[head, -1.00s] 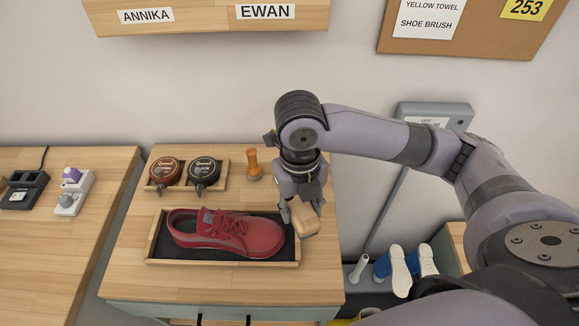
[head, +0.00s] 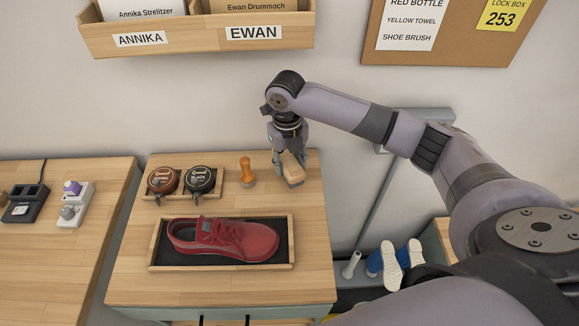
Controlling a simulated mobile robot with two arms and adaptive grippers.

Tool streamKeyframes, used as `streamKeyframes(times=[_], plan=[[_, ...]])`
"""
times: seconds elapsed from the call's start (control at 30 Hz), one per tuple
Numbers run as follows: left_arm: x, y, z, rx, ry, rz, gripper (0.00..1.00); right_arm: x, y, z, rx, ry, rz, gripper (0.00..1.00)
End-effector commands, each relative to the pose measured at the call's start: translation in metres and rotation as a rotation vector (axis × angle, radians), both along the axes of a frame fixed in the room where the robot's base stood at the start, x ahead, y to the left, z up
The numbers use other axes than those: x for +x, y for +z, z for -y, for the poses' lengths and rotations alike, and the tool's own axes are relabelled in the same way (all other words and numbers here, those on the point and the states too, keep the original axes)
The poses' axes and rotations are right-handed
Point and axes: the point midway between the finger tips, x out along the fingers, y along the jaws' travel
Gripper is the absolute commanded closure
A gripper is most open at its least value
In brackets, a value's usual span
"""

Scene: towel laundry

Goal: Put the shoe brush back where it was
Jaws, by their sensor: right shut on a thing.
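My right gripper (head: 284,163) is shut on a wooden block-shaped brush (head: 293,168), at the back right of the small wooden table (head: 200,292). The brush is tilted, and I cannot tell whether its underside touches the table top. To its left stands an orange-handled brush (head: 246,171) with a round base, upright on the table. A red shoe (head: 225,240) lies in a dark-lined wooden tray (head: 291,262) in front of them. My left gripper is not in view.
Two polish tins, brown (head: 162,181) and black (head: 200,179), sit in a small tray at the back left. A wall shelf (head: 200,41) with name labels hangs above, and a corkboard (head: 455,52) is at upper right.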

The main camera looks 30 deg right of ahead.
Motion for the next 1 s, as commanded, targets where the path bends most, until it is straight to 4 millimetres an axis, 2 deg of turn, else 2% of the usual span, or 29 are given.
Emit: streamKeyframes(times=[0.17,0.27,0.63,0.67,0.93,1.0], plan=[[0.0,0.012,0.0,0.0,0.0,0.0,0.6,-0.002,-0.026,0.0,0.0,0.0,-0.004,0.83],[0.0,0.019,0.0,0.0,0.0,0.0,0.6,0.002,-0.03,0.001,-0.001,-0.001,-0.001,0.83],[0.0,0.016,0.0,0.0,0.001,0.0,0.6,0.003,-0.037,0.002,-0.001,0.001,0.0,0.83],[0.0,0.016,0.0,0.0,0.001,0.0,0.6,0.002,-0.037,0.002,-0.001,0.001,-0.001,0.6],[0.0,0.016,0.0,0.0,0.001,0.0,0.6,0.003,-0.036,0.002,-0.001,0.001,0.0,0.42],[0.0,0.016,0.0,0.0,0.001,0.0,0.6,0.003,-0.036,0.002,-0.001,0.001,0.0,0.41]])
